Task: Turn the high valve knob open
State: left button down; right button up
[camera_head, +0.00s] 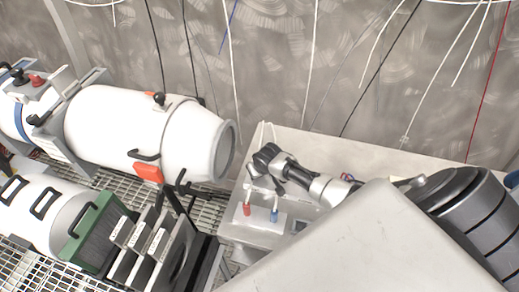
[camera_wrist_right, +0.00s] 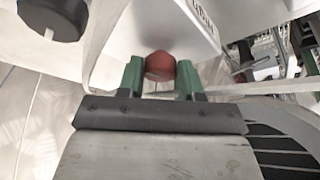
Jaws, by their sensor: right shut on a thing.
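A round red knob (camera_wrist_right: 160,64) shows in the right wrist view, between the two green fingers of my right gripper (camera_wrist_right: 159,76). The fingers are closed on it from both sides. A white panel with dark lettering is just behind the knob. In the head view a grey slab and a dark ribbed arm part fill the lower right, and the right fingers cannot be made out there. My left gripper is in neither view.
A black knob (camera_wrist_right: 54,14) is near the upper left of the wrist view. In the head view, a metal fitting (camera_head: 285,168) lies above a white box with red (camera_head: 246,208) and blue (camera_head: 274,215) handles.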

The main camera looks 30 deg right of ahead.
jog(key=shift+w+r+m+h+p, duration=0.15)
jog(key=shift+m+h+p, duration=0.2)
jog(key=shift+m, duration=0.55)
jog(key=o, duration=0.9)
jog(key=v, duration=1)
jog(key=shift+s+a+r, duration=0.1)
jog(key=shift+s+r, duration=0.15)
jog(key=shift+r, duration=0.05)
